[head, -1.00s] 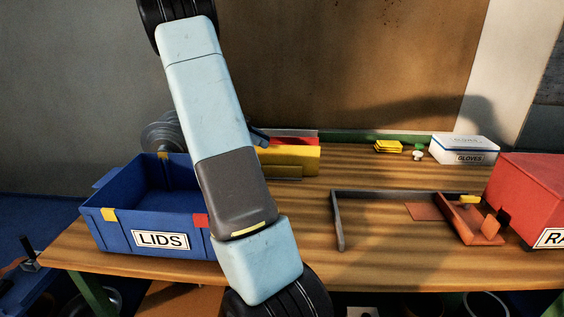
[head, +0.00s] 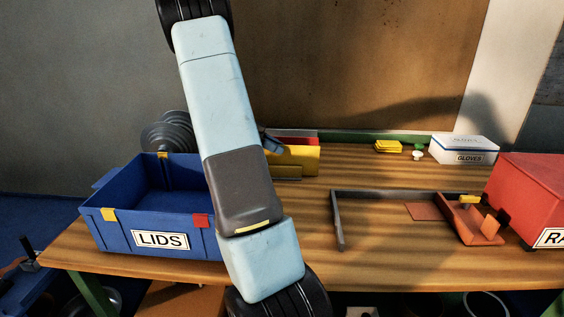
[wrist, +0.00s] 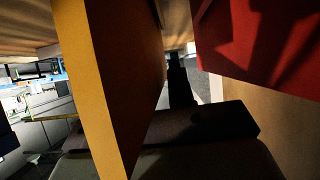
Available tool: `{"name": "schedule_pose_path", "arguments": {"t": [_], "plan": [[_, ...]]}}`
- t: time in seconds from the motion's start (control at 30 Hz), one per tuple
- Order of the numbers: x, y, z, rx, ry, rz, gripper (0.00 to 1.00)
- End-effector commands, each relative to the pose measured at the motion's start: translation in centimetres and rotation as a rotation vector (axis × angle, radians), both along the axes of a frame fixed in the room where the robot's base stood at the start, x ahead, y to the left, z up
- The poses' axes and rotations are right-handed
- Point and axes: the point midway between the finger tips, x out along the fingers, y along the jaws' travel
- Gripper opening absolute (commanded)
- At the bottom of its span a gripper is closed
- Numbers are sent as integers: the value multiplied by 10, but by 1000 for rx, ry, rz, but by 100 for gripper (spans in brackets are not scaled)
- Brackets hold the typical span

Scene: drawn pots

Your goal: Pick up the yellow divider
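The yellow divider (head: 298,158) stands on edge at the back of the bench in the head view, just right of my arm, with a red divider (head: 292,136) behind it. In the wrist view the yellow divider (wrist: 92,85) is close and large, its narrow edge lit and its broad face shaded. The red divider (wrist: 258,40) fills the upper right there. A dark part of my gripper (wrist: 180,85) shows between the two. My arm hides most of my gripper in the head view, so its opening and any contact are unclear.
A blue LIDS bin (head: 150,215) stands left of my arm. A grey bar frame (head: 338,220) and an orange tray (head: 472,220) lie right, beside a red bin (head: 530,195). A gloves box (head: 463,148) and yellow stack (head: 388,147) are at the back.

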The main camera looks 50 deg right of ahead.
Motion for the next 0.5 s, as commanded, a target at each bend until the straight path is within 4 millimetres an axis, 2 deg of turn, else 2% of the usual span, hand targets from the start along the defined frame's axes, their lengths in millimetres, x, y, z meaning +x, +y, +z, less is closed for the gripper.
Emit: {"name": "schedule_pose_path", "arguments": {"t": [0.03, 0.23, 0.5], "plan": [[0, 0, 0, 0, 0, 0, 18], [0, 0, 0, 0, 0, 0, 0], [0, 0, 0, 0, 0, 1, 0]]}}
